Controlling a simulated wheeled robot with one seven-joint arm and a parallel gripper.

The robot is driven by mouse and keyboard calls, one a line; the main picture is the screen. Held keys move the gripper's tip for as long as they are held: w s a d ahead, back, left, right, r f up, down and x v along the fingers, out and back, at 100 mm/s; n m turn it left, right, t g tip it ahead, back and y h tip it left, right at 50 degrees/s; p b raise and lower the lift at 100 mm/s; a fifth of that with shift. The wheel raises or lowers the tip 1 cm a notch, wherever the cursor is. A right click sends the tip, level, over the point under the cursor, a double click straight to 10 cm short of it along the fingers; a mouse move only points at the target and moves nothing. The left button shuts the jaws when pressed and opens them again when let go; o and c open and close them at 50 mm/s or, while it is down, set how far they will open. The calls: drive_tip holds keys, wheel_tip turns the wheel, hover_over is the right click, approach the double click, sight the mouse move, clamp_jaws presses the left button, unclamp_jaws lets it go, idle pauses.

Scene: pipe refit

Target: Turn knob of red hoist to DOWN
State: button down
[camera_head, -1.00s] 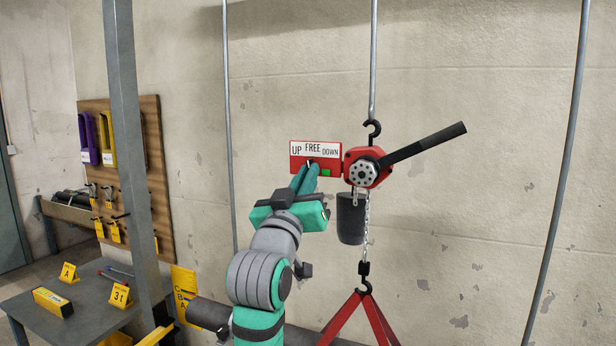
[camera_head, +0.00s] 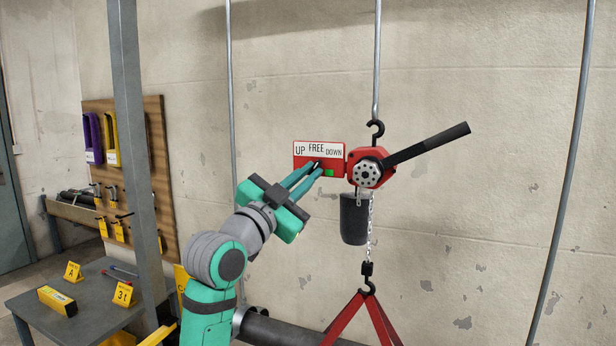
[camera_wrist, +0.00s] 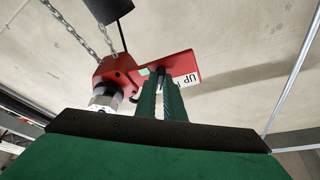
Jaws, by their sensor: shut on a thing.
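The red hoist (camera_head: 372,154) hangs from a hook on a vertical rod, with a black lever pointing up and right. Its red plate (camera_head: 300,163) on the left carries a white label reading UP, FREE and DOWN. My gripper (camera_head: 316,168) reaches in from the lower left, its green fingers shut on the small knob in front of the plate. The fingers mostly hide the knob, so its exact pointing is hard to read. A green patch (camera_head: 329,173) shows just right of the fingertips. In the wrist view the fingers (camera_wrist: 170,84) reach the red plate (camera_wrist: 178,65).
A dark chain container (camera_head: 354,220) and a chain hang below the hoist, leading to red sling legs (camera_head: 348,318). A grey post (camera_head: 131,150), tool board (camera_head: 158,180) and table (camera_head: 80,322) stand at left. A dark pipe (camera_head: 275,330) lies below my arm.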

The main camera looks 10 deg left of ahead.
drive_tip(key=shift+m, duration=0.4)
drive_tip(key=c, duration=1.9)
unclamp_jaws()
drive_tip(key=shift+o, duration=0.2)
drive_tip(key=shift+s+a, duration=0.1)
drive_tip(key=v, duration=1)
drive_tip(key=shift+s+a, duration=0.15)
drive_tip(key=shift+s, duration=0.1)
